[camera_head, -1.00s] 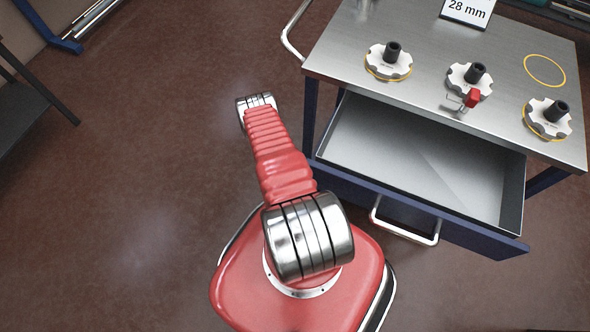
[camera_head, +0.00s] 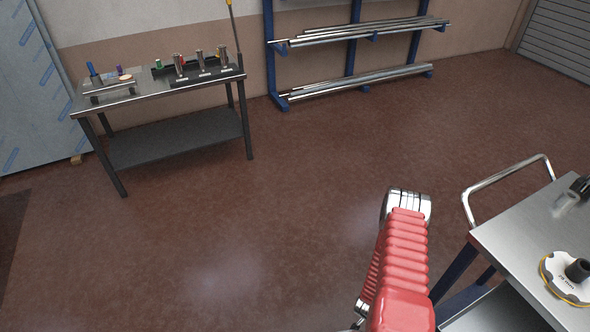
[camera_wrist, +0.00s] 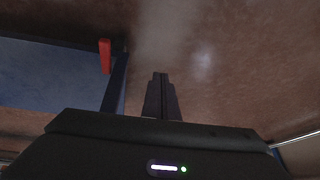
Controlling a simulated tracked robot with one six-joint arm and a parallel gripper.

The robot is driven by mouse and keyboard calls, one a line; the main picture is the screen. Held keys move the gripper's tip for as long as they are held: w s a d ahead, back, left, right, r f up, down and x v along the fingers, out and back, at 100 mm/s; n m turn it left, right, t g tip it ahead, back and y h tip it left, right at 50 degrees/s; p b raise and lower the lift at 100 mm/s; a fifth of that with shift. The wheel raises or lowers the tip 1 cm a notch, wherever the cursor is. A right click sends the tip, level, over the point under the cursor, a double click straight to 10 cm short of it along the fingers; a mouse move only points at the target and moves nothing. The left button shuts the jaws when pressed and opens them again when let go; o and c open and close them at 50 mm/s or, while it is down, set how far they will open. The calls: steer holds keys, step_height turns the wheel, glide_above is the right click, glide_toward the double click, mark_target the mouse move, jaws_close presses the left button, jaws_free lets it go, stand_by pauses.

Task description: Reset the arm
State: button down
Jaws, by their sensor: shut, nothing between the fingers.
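My arm (camera_head: 403,255), red and ribbed with a metal joint, rises at the lower right of the head view, beside the metal cart. My gripper (camera_wrist: 161,100) shows in the wrist view as two dark fingers pressed together with nothing between them. It points over bare brown floor. The gripper itself cannot be made out in the head view.
A metal-topped cart (camera_head: 520,232) with a handle (camera_head: 505,178) stands close on the right. A white knobbed disc (camera_head: 567,283) sits on it. A workbench (camera_head: 150,95) with tools and a pipe rack (camera_head: 355,40) stand further back. The floor between is clear.

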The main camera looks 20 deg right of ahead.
steer(key=w+a+r+n+t+y, duration=0.1)
steer(key=w+r+n, duration=0.1)
steer(key=w+r, duration=0.8)
steer(key=w+a+r+n+t+y, duration=0.1)
steer(key=w+r, duration=0.6)
steer(key=r, duration=0.5)
steer(key=w+a+r+n+t+y, duration=0.1)
steer(key=w+a+r+n, duration=0.2)
steer(key=r, duration=0.7)
steer(key=w+a+r, duration=0.2)
steer(key=a+r, duration=0.3)
steer(key=r, duration=0.5)
steer(key=s+a+r+n+y, duration=0.15)
steer(key=s+a+r, duration=0.35)
steer(key=r, duration=0.5)
steer(key=s+a+r+n, duration=0.2)
steer(key=a+r+n, duration=0.1)
steer(key=a+r, duration=0.55)
steer(key=s+a+r+n, duration=0.2)
steer(key=s+r, duration=0.4)
steer(key=s, duration=0.3)
steer(key=s+a+r+n, duration=0.2)
steer(key=s+r, duration=0.3)
steer(key=s, duration=0.4)
steer(key=shift+a+r+t, duration=0.3)
steer(key=shift+a+r, duration=0.1)
steer(key=shift+a, duration=0.25)
steer(key=shift+s+n, duration=0.15)
steer(key=shift+n, duration=0.1)
